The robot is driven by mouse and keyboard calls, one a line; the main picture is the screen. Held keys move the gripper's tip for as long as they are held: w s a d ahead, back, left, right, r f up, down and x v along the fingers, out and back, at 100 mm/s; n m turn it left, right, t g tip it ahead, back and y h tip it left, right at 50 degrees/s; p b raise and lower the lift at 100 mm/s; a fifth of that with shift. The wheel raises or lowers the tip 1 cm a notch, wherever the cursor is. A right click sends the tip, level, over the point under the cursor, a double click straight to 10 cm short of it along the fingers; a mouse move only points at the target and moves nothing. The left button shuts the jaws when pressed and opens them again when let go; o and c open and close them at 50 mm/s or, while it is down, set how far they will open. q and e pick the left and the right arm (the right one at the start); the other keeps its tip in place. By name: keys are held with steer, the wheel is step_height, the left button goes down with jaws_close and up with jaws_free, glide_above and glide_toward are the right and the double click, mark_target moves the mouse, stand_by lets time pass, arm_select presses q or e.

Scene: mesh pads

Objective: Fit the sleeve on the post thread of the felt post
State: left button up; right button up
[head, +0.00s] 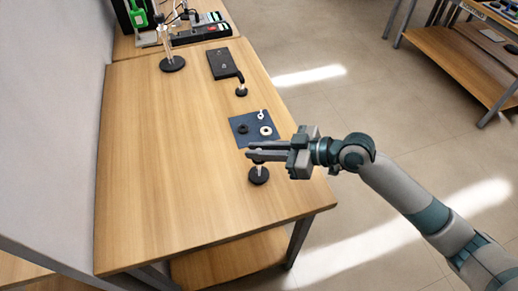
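My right gripper (250,149) reaches in from the right with its fingers pointing left, near the front right of the wooden table. The fingers look slightly apart, with a small pale spot between them; I cannot tell if that is a held sleeve. Just below the fingers in the picture, a short pale post on a round black base (259,178) stands upright, its top partly covered by the gripper. I cannot tell whether it is the felt post. My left gripper is not in view.
A dark blue mat (236,121) behind the gripper bears a black ring (243,129), a white ring (266,131) and a small white piece (261,114). Farther back are a black plate (222,64), a small black-based piece (241,92) and a taller post (172,64). The table's left is clear.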

steer(key=o, duration=0.5)
steer(key=shift+d, duration=0.15)
steer(key=shift+s+d+r+b, duration=0.2)
steer(key=shift+d+b, duration=0.1)
steer(key=shift+d, duration=0.25)
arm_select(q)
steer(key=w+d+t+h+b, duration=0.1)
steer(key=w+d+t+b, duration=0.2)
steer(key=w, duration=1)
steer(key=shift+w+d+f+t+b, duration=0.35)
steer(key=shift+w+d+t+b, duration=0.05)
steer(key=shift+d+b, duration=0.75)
arm_select(e)
steer(key=v, duration=1.6)
